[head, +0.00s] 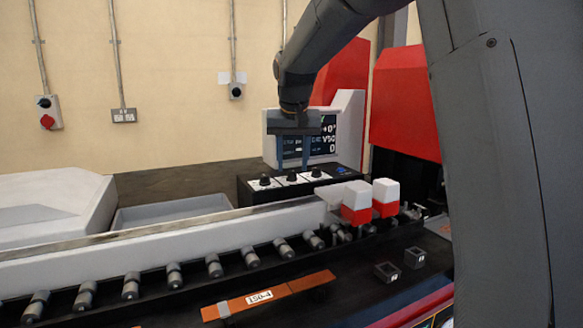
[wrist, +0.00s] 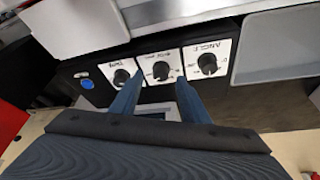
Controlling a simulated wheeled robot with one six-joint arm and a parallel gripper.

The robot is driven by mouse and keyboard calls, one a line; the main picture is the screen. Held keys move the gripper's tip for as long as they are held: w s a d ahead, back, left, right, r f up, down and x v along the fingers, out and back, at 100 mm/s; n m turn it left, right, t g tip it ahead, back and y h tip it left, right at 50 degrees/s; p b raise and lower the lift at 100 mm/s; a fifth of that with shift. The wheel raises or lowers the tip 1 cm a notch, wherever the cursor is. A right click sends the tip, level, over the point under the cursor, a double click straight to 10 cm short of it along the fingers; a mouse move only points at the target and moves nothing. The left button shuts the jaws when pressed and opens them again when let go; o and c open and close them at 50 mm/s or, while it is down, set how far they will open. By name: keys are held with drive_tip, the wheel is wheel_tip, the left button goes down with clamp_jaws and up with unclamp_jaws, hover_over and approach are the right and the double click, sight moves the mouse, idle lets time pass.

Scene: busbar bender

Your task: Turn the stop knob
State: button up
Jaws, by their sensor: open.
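Three black knobs on white label plates sit in a row on a black control box (head: 246,193). The middle knob (head: 291,177) also shows in the wrist view (wrist: 161,70); its label is too small to read surely. The knob marked ANGLE (wrist: 208,64) is at the right in the wrist view, and the third knob (wrist: 121,77) at the left. Which one is the stop knob I cannot tell for sure. My gripper (head: 293,166) is open and points down over the box. Its blue fingers (wrist: 159,86) straddle the line to the middle knob, apparently without touching it.
A display screen (head: 322,142) stands behind the box. A blue button (wrist: 87,83) is beside the knobs. Red-and-white blocks (head: 356,203) and a roller track (head: 214,266) lie in front. A grey tray (head: 170,215) is at the left.

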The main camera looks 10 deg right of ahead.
drive_tip(key=shift+x, duration=1.1)
drive_tip(key=c, duration=1)
